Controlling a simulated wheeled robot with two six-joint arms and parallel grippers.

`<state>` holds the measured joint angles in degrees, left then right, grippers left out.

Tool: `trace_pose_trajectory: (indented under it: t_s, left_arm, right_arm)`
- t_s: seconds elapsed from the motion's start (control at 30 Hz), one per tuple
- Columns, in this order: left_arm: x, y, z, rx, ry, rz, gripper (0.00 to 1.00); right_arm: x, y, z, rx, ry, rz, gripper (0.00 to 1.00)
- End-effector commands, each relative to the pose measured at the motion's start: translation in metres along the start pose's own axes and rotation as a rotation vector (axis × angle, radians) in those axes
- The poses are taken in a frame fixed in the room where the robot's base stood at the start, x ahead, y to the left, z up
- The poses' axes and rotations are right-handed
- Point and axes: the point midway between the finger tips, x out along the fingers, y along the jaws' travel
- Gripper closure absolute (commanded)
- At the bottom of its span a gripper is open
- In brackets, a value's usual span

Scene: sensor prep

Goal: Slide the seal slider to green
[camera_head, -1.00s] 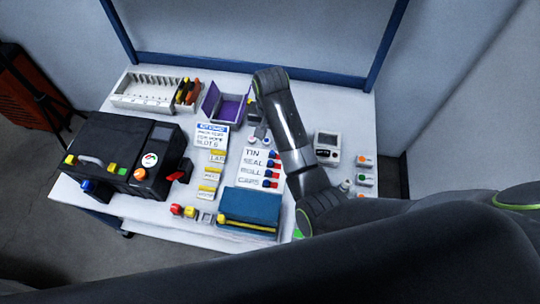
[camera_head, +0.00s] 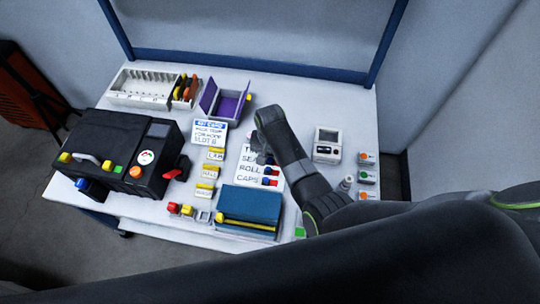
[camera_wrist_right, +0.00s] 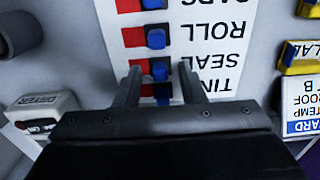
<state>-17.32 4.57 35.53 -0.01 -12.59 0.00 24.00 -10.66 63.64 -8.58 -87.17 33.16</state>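The slider board (camera_head: 245,179) is a white panel with rows marked TIN, SEAL, ROLL and CAPS. It shows upside down in the right wrist view (camera_wrist_right: 205,45). The seal slider (camera_wrist_right: 160,70) has a blue knob, with red showing beside it; no green shows in its row. My right gripper (camera_wrist_right: 160,76) is open, its fingertips on either side of this knob; I cannot tell whether they touch it. In the head view the right gripper (camera_head: 260,157) points down over the board and hides part of the upper rows. My left gripper is not in view.
A black machine (camera_head: 120,150) stands at the left. A blue box (camera_head: 250,206) lies in front of the board. A purple tray (camera_head: 230,108) stands behind.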

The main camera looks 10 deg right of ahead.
Motion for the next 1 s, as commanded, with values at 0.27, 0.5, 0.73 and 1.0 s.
trace_pose_trajectory:
  t_s: [0.27,0.5,0.73,1.0]
  left_arm:
    - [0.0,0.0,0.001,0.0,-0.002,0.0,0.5]
    - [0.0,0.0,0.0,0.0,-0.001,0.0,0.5]
    - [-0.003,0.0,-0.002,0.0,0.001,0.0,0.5]
    - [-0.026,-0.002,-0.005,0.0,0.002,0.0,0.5]
  right_arm:
    - [-0.001,0.0,0.0,0.0,0.001,0.0,0.83]
    - [-0.001,0.0,0.0,0.0,0.001,0.0,1.0]
    - [-0.002,0.002,0.0,0.0,0.0,0.001,1.0]
    - [-0.005,0.024,0.0,0.0,-0.001,0.004,1.0]
